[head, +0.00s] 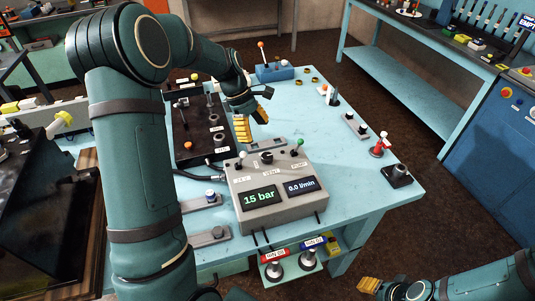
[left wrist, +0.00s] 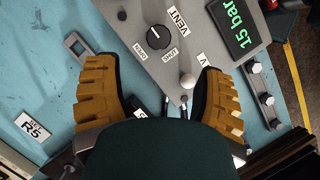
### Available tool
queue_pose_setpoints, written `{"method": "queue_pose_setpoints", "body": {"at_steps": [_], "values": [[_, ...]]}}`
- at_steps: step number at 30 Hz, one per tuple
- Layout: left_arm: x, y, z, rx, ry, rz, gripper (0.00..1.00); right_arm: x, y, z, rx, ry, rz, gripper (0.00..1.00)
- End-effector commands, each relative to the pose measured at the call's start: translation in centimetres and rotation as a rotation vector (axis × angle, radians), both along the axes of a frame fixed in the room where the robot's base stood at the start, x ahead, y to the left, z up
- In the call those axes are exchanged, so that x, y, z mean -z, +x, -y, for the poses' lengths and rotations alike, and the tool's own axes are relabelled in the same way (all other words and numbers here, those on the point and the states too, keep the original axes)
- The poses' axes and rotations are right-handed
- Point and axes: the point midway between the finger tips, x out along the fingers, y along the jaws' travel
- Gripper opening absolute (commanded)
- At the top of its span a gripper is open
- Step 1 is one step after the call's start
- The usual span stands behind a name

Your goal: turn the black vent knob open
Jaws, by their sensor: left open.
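The black vent knob (head: 267,157) is on the top of a grey control box (head: 262,213), between two levers. In the left wrist view the knob (left wrist: 157,37) shows above the fingers, with a VENT label beside it and small OPEN lettering near its rim. A small pale mark shows on its top. My left gripper (head: 244,127) is open and empty, beyond the box's back edge in the head view. In the left wrist view its yellow fingers (left wrist: 158,102) are wide apart, clear of the knob. My right gripper (head: 369,285) is at the lower right, away from the box; its jaw opening is unclear.
A white-balled lever (left wrist: 187,81) stands between the knob and my left gripper in the wrist view. A green-balled lever (head: 299,142) is on the box's other side. A black valve block (head: 200,128) is left of the gripper. The blue table (head: 325,160) has free room at right.

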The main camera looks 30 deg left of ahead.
Motion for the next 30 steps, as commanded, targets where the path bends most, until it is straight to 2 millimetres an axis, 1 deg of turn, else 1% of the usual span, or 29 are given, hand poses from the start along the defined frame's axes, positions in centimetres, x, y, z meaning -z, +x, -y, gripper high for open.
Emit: {"method": "queue_pose_setpoints", "body": {"at_steps": [1, 9, 15, 21, 28, 29, 30], "values": [[1.1, -0.1, 0.5, 0.002, -0.002, -0.004, 0.69, 0.2, 0.0, 0.0, 0.0, 0.0, 0.0, 0.47], [5.9, 0.1, 2.4, 0.0, -0.002, -0.003, 0.69, 0.6, 0.1, 0.0, 0.0, -0.001, 0.001, 0.47], [8.1, 0.2, 3.4, 0.001, -0.001, 0.0, 0.69, 0.8, 0.1, 0.0, 0.001, -0.002, 0.001, 0.47], [8.9, 0.3, 3.7, 0.001, 0.0, 0.001, 0.69, 0.8, 0.1, 0.0, 0.001, -0.002, 0.001, 0.47], [8.9, 0.3, 3.7, 0.001, 0.0, 0.001, 0.69, 0.8, 0.1, 0.0, 0.001, -0.002, 0.001, 0.47], [8.9, 0.3, 3.7, 0.001, 0.0, 0.001, 0.67, 0.8, 0.1, 0.0, 0.001, -0.002, 0.001, 0.47], [8.9, 0.3, 3.7, 0.001, 0.0, 0.001, 0.53, 0.8, 0.1, 0.0, 0.001, -0.002, 0.001, 0.47]]}}
